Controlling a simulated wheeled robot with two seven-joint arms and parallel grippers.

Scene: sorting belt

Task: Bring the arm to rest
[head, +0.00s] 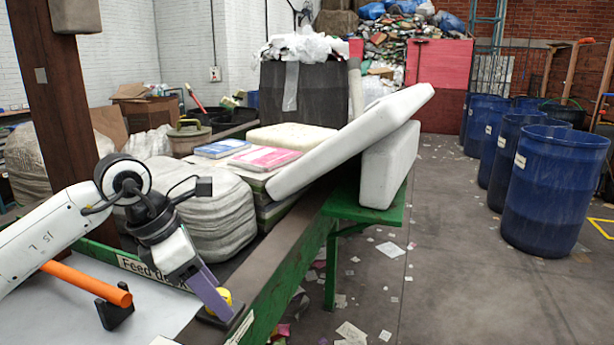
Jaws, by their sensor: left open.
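My left arm comes in from the left, over the pale feed deck (75,268) with its "Feed deck" label. My left gripper (213,305) hangs low at the deck's right end, pointing down and to the right. Its jaws are open, and I see nothing held between them. My right gripper is not in view.
An orange bar (90,284) with a black piece lies by the arm. A green-edged belt frame (262,312) runs beyond the deck. White slabs (352,142) lean over a green stand (372,207). Blue barrels (553,195) stand right. Paper scraps litter the otherwise open floor.

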